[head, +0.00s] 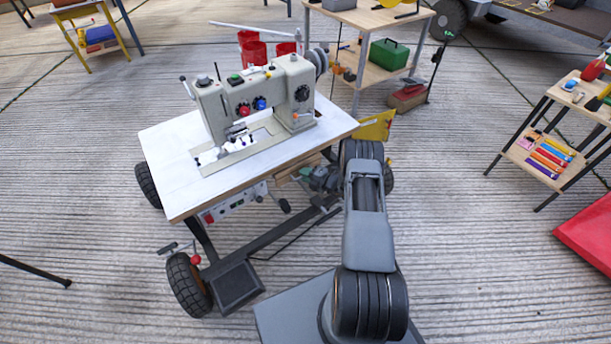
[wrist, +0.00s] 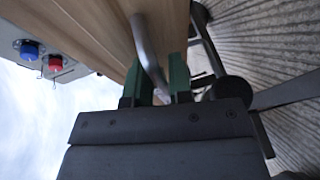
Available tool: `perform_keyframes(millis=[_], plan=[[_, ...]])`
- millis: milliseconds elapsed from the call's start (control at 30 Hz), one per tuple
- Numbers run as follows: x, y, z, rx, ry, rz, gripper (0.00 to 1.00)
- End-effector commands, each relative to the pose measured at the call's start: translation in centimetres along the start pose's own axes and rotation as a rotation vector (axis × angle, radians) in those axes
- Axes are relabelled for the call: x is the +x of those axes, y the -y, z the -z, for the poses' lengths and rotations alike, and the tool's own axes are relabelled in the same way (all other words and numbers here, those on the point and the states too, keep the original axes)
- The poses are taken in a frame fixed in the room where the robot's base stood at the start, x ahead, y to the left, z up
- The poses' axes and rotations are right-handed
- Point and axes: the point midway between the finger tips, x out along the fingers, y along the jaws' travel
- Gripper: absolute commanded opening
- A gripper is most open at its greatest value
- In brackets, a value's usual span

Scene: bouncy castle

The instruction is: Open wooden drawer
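The wooden drawer (head: 298,172) shows as a small brown front under the right end of the white sewing table, partly hidden by the table edge and my gripper (head: 322,180). In the wrist view its brown wooden face (wrist: 95,30) fills the upper middle. A curved grey metal handle (wrist: 143,42) stands out from that face. I cannot tell how far the drawer sticks out.
The sewing table (head: 165,150) is on wheels and carries a sewing machine (head: 255,95). A wooden shelf (head: 375,65) stands behind, a small rack (head: 540,160) at right. Concrete floor between is clear.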

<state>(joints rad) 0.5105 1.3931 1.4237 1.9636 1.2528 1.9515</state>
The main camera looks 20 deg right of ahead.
Motion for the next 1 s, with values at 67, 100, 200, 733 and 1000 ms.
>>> perform_keyframes(millis=[67,100,200,733,1000], plan=[[0.0,0.0,0.0,0.000,0.000,0.000,0.17],[0.0,0.0,0.0,0.000,0.000,0.000,0.13],[0.0,0.0,0.0,0.000,-0.001,0.000,0.04],[-0.4,0.0,0.2,0.001,-0.001,0.001,0.00],[-4.2,0.6,1.7,0.004,0.002,0.001,0.00]])
